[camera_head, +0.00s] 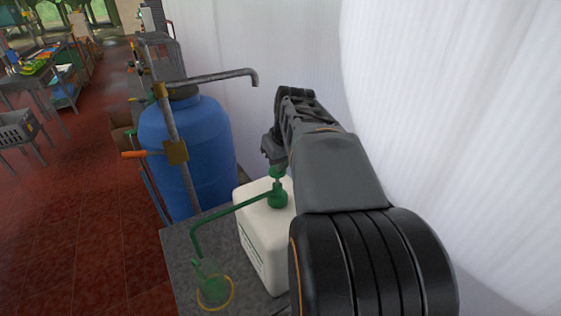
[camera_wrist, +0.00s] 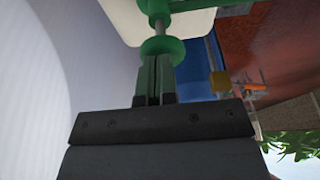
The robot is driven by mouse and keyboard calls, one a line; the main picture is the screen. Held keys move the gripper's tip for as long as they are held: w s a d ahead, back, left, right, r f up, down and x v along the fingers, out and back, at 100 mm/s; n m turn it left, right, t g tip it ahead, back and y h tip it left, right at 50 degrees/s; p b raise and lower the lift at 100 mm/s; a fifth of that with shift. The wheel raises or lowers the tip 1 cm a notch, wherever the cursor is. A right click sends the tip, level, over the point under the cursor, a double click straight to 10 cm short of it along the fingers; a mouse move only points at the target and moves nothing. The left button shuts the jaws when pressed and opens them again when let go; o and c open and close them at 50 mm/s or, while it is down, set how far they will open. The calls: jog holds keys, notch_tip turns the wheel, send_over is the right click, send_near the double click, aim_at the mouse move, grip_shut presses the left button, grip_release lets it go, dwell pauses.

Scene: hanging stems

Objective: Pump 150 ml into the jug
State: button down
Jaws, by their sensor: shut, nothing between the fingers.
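A white canister (camera_head: 262,240) stands on a grey table and carries a green pump (camera_head: 278,198). A thin green spout runs from the pump to the left, then bends down to the jug (camera_head: 228,299). The jug looks clear and greenish, with a yellow ring around it; its liquid level cannot be read. My gripper (camera_head: 273,161) is shut and empty, right above the green pump head (camera_head: 276,172). In the wrist view the closed fingertips (camera_wrist: 156,60) meet the round pump head (camera_wrist: 162,46), with a grey rod beyond it. Whether they press on it cannot be told.
A blue tank (camera_head: 205,145) with a metal pipe and an orange-handled lever (camera_head: 135,154) stands behind the grey table (camera_head: 185,262). White curtain-like sheeting (camera_head: 450,130) closes off the right side. Red tiled floor (camera_head: 70,220) lies open at left.

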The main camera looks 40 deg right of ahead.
jog(key=v, duration=1.1)
jog(key=shift+w+b, duration=0.15)
jog(key=shift+b, duration=0.25)
jog(key=shift+r, duration=0.1)
dwell(0.6)
